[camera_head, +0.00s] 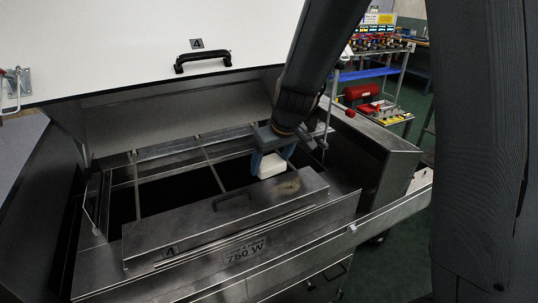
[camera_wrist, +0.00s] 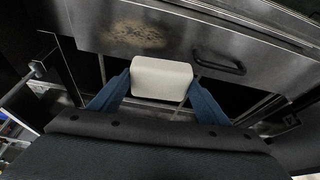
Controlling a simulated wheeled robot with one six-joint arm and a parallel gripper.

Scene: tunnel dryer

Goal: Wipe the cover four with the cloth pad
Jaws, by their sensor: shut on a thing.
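Cover four (camera_head: 215,222) is a long grey metal cover with a black handle and a "4" label, lying on the front of the open dryer. A brown stain (camera_head: 287,187) marks its right end; the stain also shows in the wrist view (camera_wrist: 138,34). My gripper (camera_head: 265,160) is shut on the white cloth pad (camera_head: 271,166), at the back edge of the cover near the stain. In the wrist view the pad (camera_wrist: 161,79) sits between the two blue fingers, just beside the stain. I cannot tell whether the pad touches the cover.
The raised white lid (camera_head: 120,40) with a black handle and "4" label stands open behind the dryer. Dark openings with metal crossbars lie behind the cover. A shelf rack with a red toolbox (camera_head: 361,91) stands at the back right.

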